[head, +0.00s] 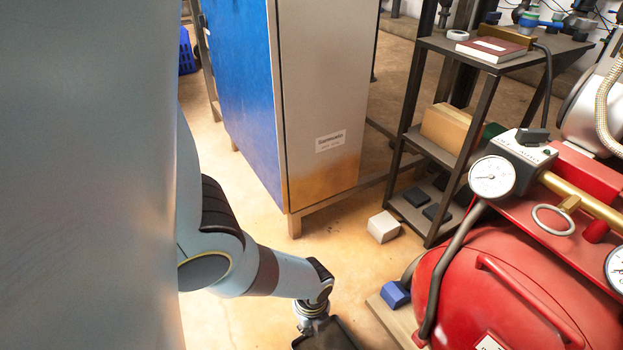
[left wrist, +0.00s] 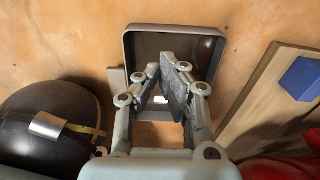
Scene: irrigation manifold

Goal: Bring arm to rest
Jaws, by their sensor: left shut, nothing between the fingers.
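My left arm comes down from the left in the head view, and its wrist (head: 313,310) is near the bottom edge. In the left wrist view my left gripper (left wrist: 164,76) is shut, with nothing between its fingers. The fingers point toward a dark, grey-rimmed tray (left wrist: 133,48) on the floor and hide part of it. I cannot tell how far above the tray they are. A dark tray-like shape (head: 338,334) also shows beside the wrist in the head view, cut by the bottom edge. My right gripper is in neither view.
A red tank (head: 500,290) with gauges stands at the right. A blue block (head: 395,294) lies beside it on a board (left wrist: 262,98). A blue and grey cabinet (head: 325,90) stands behind my arm. A dark shelf rack (head: 440,160) and a pale block (head: 383,227) are farther right.

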